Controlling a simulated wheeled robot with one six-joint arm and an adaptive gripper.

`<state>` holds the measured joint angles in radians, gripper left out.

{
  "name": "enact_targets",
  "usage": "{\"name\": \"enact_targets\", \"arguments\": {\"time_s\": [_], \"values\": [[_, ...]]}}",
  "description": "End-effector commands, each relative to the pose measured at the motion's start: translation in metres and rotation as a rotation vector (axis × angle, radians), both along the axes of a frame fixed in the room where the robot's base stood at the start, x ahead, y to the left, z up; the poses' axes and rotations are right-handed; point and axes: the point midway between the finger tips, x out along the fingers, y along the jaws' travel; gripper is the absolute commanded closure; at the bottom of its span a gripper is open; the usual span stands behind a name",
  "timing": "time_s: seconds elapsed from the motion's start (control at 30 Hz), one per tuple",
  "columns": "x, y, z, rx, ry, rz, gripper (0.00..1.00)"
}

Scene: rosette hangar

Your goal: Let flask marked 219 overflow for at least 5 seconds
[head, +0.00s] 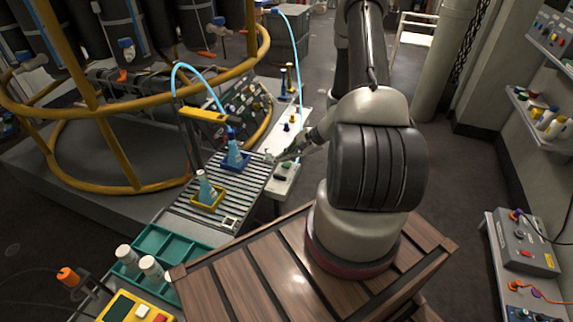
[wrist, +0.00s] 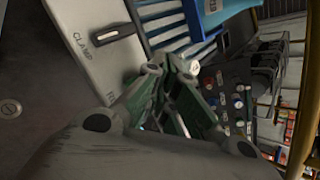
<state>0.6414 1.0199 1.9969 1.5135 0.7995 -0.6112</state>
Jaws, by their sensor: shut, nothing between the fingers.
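In the head view one flask (head: 233,139) stands in a blue tray (head: 237,167), under a yellow-headed stand (head: 203,115) with a light blue hose (head: 195,69). A second pale flask (head: 206,188) stands in a yellow tray (head: 207,207) nearer me. I cannot read a number on either flask. My gripper (head: 274,158) is shut and empty at the right of the slatted rack (head: 182,207), over a white control strip (head: 284,180). In the wrist view my gripper (wrist: 173,72) is near that panel (wrist: 88,35), which has a black control (wrist: 113,32) marked CLAMP; another label is partly hidden.
A green divided tray (head: 166,243) and white-capped bottles (head: 128,257) stand front left, by a yellow box with buttons (head: 130,307). A yellow railing (head: 110,107) curves behind the rack. A wooden crate (head: 240,264) is in front. Floor at right is clear.

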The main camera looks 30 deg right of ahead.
Motion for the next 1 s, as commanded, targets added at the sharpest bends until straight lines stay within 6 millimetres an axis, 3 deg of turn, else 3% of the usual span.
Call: {"name": "enact_targets", "arguments": {"time_s": [0.17,0.6,1.0], "values": [[0.000,0.000,0.004,0.000,-0.001,0.000,1.00],[0.001,0.000,0.046,-0.001,-0.001,-0.001,1.00],[0.000,0.000,0.050,0.000,0.000,0.000,1.00]]}}
